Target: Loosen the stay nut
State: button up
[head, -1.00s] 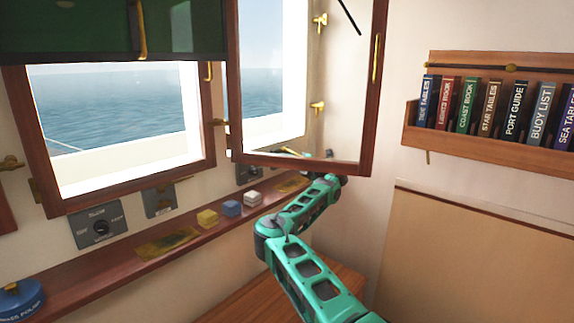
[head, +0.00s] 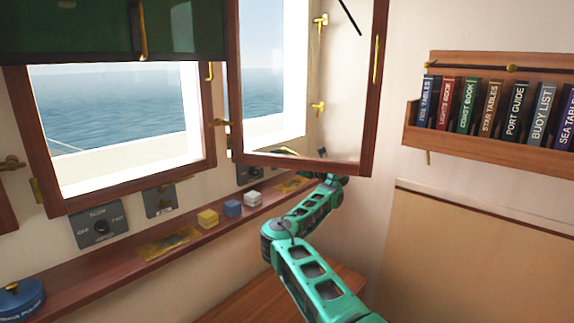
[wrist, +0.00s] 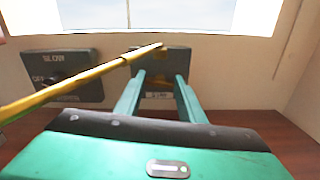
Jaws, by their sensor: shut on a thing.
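In the wrist view a brass stay rod (wrist: 80,86) slants in from the left, its far end above the tips of my gripper (wrist: 160,76). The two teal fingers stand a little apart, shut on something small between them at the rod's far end. I take this to be the stay nut, but I cannot make out its shape. In the head view the open window sash (head: 304,166) stands in front of my gripper, and the grip is hidden there. A bit of brass shows through its glass.
A dark switch panel (wrist: 165,68) is on the wall behind the fingers. The wooden ledge (head: 110,275) holds a yellow block (head: 208,218), a blue block (head: 232,208), a white block (head: 253,198) and a blue tin (head: 22,300). A bookshelf (head: 490,145) is at the right.

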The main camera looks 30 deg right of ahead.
jog(key=shift+d+f+n, duration=0.1)
jog(key=shift+f+n, duration=0.1)
jog(key=shift+n, duration=0.4)
jog(key=o, duration=0.9)
jog(key=shift+c, duration=0.2)
jog(key=shift+o, duration=0.9)
jog(key=shift+n, duration=0.3)
jog(key=v, duration=0.9)
jog(key=shift+s+d+r, duration=0.1)
jog(key=shift+s, duration=0.1)
jog(key=shift+s+d, duration=0.15)
jog(key=shift+s, duration=0.4)
